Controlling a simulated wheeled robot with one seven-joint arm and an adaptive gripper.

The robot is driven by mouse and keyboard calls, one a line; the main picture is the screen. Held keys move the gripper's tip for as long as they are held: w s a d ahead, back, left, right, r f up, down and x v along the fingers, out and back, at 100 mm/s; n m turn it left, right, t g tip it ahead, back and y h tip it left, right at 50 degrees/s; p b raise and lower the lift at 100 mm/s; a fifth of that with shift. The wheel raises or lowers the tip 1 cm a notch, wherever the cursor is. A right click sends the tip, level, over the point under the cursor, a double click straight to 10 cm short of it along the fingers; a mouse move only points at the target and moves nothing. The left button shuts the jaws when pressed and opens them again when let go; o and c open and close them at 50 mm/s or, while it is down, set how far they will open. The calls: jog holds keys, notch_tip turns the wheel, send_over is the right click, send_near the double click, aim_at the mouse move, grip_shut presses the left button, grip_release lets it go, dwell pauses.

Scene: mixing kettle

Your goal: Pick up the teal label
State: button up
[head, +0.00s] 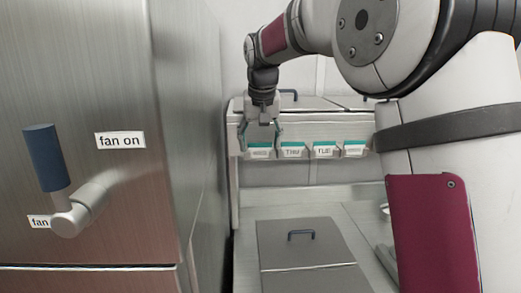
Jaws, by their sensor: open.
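Several white labels with teal top edges hang in a row on the front of a grey unit at the back. The leftmost teal label (260,151) has print too small to read. To its right are one reading THU (292,151), one reading TUE (323,151), and another (354,150) with unreadable print. My gripper (260,142) points down at the leftmost label, its fingers open on either side of that label's top in this view. I cannot tell whether the fingers touch it, and nothing is seen held.
A large steel cabinet fills the left, with a blue-handled lever (47,158) and a "fan on" sign (120,140). A grey lid (308,247) with a dark handle lies on the lower counter (370,225). My arm covers the right side.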

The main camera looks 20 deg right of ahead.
jog(key=shift+w+f, duration=0.1)
jog(key=shift+f, duration=0.1)
jog(key=c, duration=0.5)
jog(key=shift+r, duration=0.15)
